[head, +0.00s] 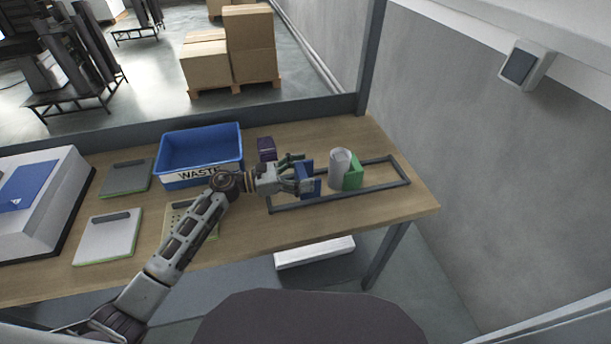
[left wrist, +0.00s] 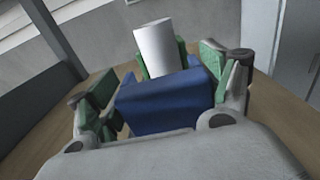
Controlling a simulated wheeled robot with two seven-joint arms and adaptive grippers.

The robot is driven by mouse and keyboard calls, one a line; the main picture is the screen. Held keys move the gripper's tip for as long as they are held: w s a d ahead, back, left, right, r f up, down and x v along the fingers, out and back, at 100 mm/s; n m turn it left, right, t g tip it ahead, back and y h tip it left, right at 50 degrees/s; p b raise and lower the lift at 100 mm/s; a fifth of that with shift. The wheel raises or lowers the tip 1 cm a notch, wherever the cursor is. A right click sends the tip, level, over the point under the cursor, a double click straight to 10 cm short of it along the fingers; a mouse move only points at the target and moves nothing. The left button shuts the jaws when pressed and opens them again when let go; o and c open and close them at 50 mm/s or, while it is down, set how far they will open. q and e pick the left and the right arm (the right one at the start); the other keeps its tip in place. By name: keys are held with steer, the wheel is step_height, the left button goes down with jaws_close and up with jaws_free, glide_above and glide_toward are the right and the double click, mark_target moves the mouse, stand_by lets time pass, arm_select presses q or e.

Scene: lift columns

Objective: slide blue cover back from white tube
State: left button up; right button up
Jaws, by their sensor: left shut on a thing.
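The white tube (head: 340,168) stands upright in a green holder (head: 354,174) on the table, inside a dark rectangular frame. The blue cover (head: 306,179) is to the left of the tube, with a visible gap between them in the head view. My left gripper (head: 297,176) is shut on the blue cover. In the left wrist view the blue cover (left wrist: 165,102) fills the space between the green-padded fingers, and the white tube (left wrist: 160,50) shows just beyond it. The lower part of the tube is hidden there. My right gripper is not in view.
The dark frame (head: 345,196) lies around the holder. A blue waste bin (head: 203,181) and a dark purple object (head: 266,147) are behind and left. Grey boards (head: 110,240) and a white box (head: 60,235) are farther left. The table's right end is clear.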

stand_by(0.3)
arm_select(q)
steer(key=o, duration=1.1)
steer(key=shift+a, duration=0.15)
steer(key=v, duration=1)
steer(key=shift+s+a, duration=0.1)
steer(key=shift+a, duration=0.15)
steer(key=shift+s+a+r, duration=0.1)
steer(key=shift+s+a, duration=0.1)
steer(key=shift+a, duration=0.4)
steer(key=shift+r, duration=0.15)
